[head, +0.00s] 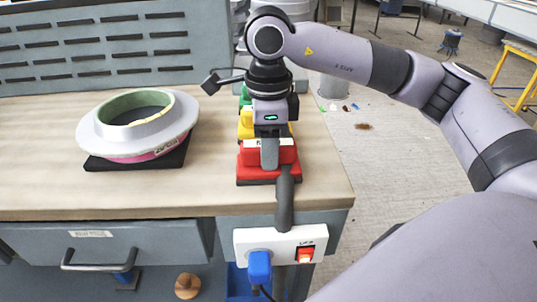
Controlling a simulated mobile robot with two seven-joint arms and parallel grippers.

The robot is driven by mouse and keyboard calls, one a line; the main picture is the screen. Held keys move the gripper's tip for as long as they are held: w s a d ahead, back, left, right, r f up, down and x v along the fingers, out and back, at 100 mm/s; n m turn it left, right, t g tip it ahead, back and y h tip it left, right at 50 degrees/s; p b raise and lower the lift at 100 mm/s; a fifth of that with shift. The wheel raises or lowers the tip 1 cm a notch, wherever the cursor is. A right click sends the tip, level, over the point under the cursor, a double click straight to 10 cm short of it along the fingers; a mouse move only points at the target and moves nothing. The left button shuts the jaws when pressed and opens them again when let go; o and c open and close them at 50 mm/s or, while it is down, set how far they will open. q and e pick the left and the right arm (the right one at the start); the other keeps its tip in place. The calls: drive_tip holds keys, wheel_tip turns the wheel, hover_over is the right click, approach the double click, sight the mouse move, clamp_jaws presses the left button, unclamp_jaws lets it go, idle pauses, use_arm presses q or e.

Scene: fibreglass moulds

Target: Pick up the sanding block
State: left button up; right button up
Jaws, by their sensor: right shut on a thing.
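The gripper is shut on the red block, and the far finger is partly hidden. The block appears level and at the bench surface; I cannot tell whether it is lifted. Behind it are a yellow block (246,125) and a green block (244,94), partly covered by my gripper. My left gripper is not in view.
A pale ring-shaped mould (180,128) stands on a black pad at the left of the bench (50,185). A dark cylinder (285,205) overlaps the front edge near the red block. Below is a white socket panel (285,232) with a blue plug. The bench middle is clear.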

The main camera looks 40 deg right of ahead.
drive_tip(key=shift+r, duration=0.1)
